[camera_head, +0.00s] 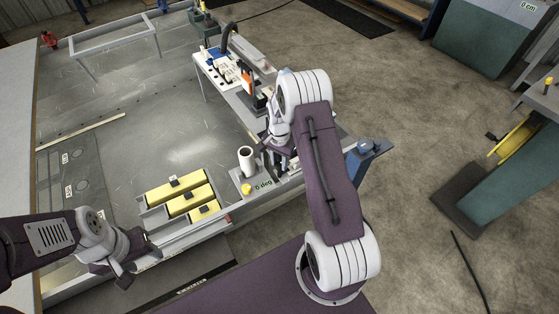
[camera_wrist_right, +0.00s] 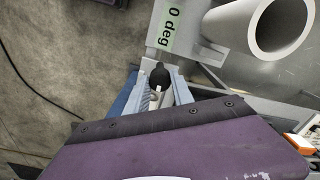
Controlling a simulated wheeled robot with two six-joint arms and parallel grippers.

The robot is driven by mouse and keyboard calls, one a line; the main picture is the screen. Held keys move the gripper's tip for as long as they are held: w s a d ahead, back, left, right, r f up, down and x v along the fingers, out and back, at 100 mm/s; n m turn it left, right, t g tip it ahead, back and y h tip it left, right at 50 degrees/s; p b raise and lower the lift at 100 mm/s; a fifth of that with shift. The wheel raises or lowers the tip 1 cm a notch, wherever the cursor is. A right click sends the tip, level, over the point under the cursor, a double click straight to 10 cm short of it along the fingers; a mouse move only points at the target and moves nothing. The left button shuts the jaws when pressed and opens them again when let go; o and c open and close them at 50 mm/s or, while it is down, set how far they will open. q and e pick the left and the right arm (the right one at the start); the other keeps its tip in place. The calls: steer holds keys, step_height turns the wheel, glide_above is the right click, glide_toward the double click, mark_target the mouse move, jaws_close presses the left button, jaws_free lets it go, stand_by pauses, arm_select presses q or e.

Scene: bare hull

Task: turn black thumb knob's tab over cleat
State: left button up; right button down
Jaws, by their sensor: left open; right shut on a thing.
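The black thumb knob (camera_wrist_right: 159,76) shows as a small dark rounded shape between the fingertips of my right gripper (camera_wrist_right: 161,88) in the right wrist view. The right gripper is shut on it, close to the grey plate with the green "0 deg" label (camera_wrist_right: 171,28). In the head view, my right gripper (camera_head: 284,158) is beside the upright white tube and mostly hidden by its own arm. The knob's tab and the cleat cannot be made out. My left gripper (camera_head: 124,268) is open and empty at the lower left, near the bench's front edge.
The white tube (camera_head: 246,160) stands on the bench corner beside the right gripper, with a yellow knob (camera_head: 247,189) near it. Yellow blocks (camera_head: 190,202) sit in a grey tray to the left. A white shelf with tools (camera_head: 240,75) stands behind. The bench's middle is clear.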

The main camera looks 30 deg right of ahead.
mark_target(279, 164)
steer(key=shift+w+m, duration=0.1)
steer(key=shift+m, duration=0.2)
stand_by(0.4)
steer(key=c, duration=1.4)
jaws_free()
steer(key=shift+r, duration=0.1)
step_height(279, 164, up, 9)
steer(key=shift+r+p, duration=0.1)
steer(key=shift+p, duration=0.35)
steer(key=shift+a, duration=0.1)
